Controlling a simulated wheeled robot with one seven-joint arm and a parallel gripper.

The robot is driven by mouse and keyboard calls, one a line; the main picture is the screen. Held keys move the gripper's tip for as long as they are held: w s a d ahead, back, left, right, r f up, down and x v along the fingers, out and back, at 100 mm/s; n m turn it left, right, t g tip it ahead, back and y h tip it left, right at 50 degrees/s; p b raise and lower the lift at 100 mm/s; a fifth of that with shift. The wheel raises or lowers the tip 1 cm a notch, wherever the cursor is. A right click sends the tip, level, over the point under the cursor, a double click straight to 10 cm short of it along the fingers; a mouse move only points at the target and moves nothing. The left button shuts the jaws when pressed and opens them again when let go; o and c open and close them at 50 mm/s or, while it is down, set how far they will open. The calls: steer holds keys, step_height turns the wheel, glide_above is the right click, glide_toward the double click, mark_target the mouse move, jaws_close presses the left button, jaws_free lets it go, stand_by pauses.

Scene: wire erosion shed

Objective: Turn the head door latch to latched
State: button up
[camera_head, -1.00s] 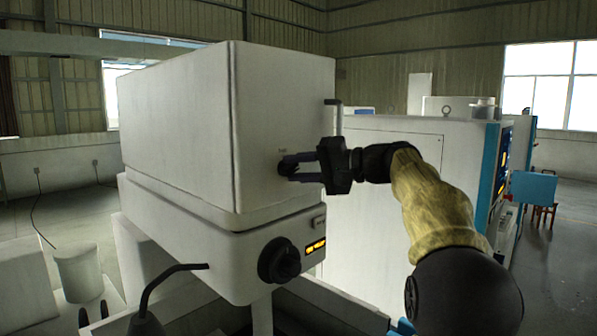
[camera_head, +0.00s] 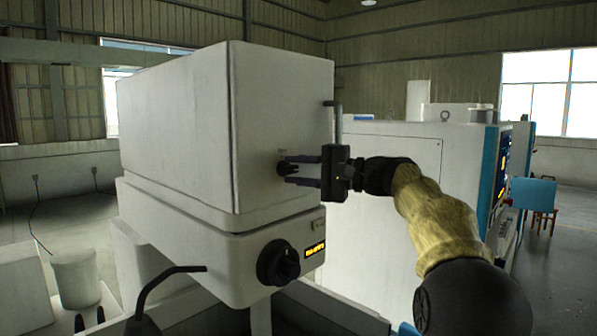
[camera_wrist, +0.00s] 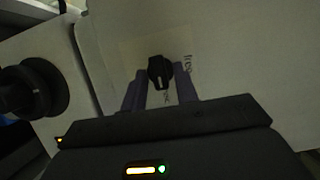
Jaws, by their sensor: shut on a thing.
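The head door latch is a small black knob (camera_head: 285,168) on the side of the big white head box (camera_head: 180,130). In the wrist view the knob (camera_wrist: 161,72) has a pale line on its face, pointing roughly down the picture. Small lettering, partly readable as "free", stands to its right. My gripper (camera_head: 299,170) reaches it from the right, one finger above and one below. In the wrist view the fingers (camera_wrist: 162,85) lie on either side of the knob, and my gripper is shut on it.
A grey bar handle (camera_head: 338,118) stands out from the box edge just above my gripper. A black bent rod (camera_head: 165,290) rises in front.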

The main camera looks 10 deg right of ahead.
steer(key=o, duration=0.7)
steer(key=shift+c, duration=0.2)
steer(key=b+v, duration=0.5)
steer(key=v, duration=1.2)
steer(key=shift+s+d+f, duration=0.1)
steer(key=shift+d, duration=0.05)
